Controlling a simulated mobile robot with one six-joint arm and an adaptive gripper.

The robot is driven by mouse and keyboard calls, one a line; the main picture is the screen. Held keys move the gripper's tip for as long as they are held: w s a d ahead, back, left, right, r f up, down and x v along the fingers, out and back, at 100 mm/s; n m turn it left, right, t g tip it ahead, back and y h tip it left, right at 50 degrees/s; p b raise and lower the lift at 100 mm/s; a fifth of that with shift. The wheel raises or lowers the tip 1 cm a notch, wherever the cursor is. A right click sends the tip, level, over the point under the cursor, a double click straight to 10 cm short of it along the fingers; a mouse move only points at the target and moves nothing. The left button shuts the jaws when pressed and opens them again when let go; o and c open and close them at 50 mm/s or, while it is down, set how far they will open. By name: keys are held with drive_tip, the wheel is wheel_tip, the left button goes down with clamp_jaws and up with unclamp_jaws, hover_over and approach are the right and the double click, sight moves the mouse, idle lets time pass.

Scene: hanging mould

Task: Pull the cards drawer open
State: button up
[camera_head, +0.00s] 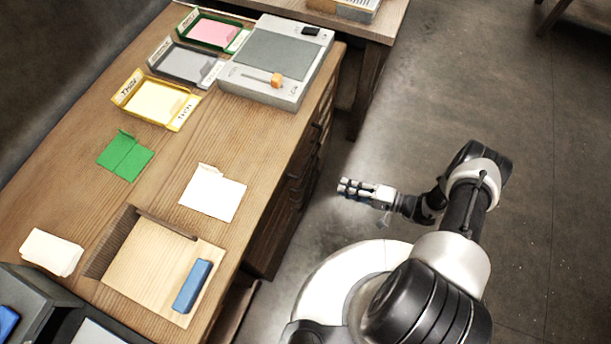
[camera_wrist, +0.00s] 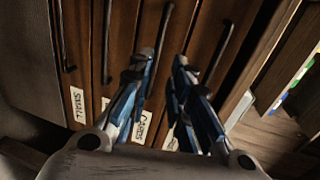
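The cards drawer (camera_wrist: 141,127) is the narrow wooden front with the white CARDS label in the wrist view. Its dark bar handle (camera_wrist: 163,28) runs down toward the gap between my fingertips. My gripper (camera_wrist: 163,62) is open, with one blue-and-grey finger on each side of that gap. I cannot tell whether a finger touches the handle. The fingers partly hide the front and its label. In the head view my gripper (camera_head: 347,187) points left at the desk's drawer side (camera_head: 295,190), where the front looks closed but is seen very obliquely.
The SMALL drawer (camera_wrist: 77,104) and other handled fronts sit close beside the cards drawer. The desk top (camera_head: 165,185) holds trays, a grey device (camera_head: 280,60), green and white cards, and a wooden tray with a blue block (camera_head: 193,285). Bare floor (camera_head: 400,110) lies right of the desk.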

sight(305, 176)
drive_tip(key=b+x, duration=0.3)
drive_tip(key=x, duration=1.2)
drive_tip(key=shift+a, duration=0.35)
clamp_jaws()
